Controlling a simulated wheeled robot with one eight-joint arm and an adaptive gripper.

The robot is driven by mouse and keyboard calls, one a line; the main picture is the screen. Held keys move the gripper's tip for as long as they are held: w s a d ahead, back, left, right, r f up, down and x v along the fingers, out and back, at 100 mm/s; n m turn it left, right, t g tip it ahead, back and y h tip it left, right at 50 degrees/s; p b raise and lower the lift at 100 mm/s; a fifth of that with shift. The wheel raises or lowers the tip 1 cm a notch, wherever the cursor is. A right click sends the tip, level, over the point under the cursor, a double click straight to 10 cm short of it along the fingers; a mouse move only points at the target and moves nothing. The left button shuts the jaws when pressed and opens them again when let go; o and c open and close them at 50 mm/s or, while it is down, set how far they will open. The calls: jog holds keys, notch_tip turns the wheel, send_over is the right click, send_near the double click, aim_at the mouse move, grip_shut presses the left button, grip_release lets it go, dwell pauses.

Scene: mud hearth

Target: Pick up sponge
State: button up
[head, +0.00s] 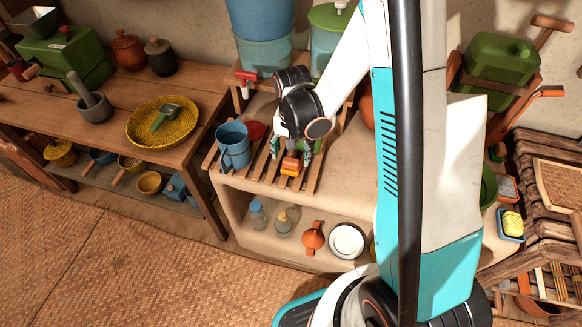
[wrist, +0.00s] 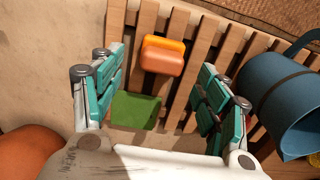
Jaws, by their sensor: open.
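My gripper (head: 297,151) is open and empty, pointing down over the slatted wooden rack. In the wrist view its teal fingers (wrist: 163,62) stand wide apart. A two-tone orange block (head: 291,166), sponge-like in shape, lies on the slats; in the wrist view the block (wrist: 163,55) shows between the fingertips, touching neither. A flat green piece (wrist: 135,110) lies nearer the palm, between the fingers, partly hidden by my gripper. I cannot tell for sure which of the two is the sponge. A yellow sponge-like block (head: 512,222) sits in a blue dish at the far right.
A blue pitcher (head: 233,146) stands on the rack left of my gripper; it is close to the right finger in the wrist view (wrist: 285,95). A red bowl (head: 254,131) is behind it. An orange rounded thing (wrist: 28,152) is at the wrist view's lower left. Bottles (head: 257,213) stand below.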

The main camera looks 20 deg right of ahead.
aim_at(291, 160)
notch_tip(291, 160, down, 5)
jog(key=shift+w+a+r+b, duration=0.1)
jog(key=shift+r+b, duration=0.05)
jog(key=shift+b, duration=0.85)
jog(key=c, duration=1.2)
jog(key=shift+r, duration=0.2)
jog(key=shift+c, duration=0.2)
notch_tip(291, 160, up, 20)
jog(key=p, duration=0.7)
jog(key=shift+f, duration=0.1)
